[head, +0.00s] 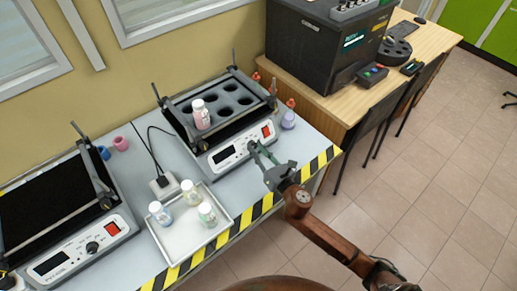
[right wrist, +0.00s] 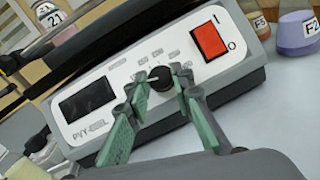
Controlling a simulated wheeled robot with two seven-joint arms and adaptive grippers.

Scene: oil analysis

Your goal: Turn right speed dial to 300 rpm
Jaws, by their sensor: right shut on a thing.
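The right shaker (head: 232,112) stands on the bench, with a white front panel that carries a dark display (right wrist: 89,103), a red power switch (right wrist: 210,40) and the black speed dial (right wrist: 160,78). My right gripper (right wrist: 163,80) has its green-padded fingers on either side of the dial, shut on it. In the head view the right gripper (head: 257,152) reaches the panel from the lower right and hides the dial. The display looks dark and I can read no number on it. The dial's exact setting is too small to tell. My left gripper is not in view.
A white tray (head: 183,246) with several capped bottles lies in front of the shaker. A second shaker (head: 78,251) is at left. A purple flask (head: 288,120) stands right of the panel. Striped tape (head: 265,206) marks the bench edge.

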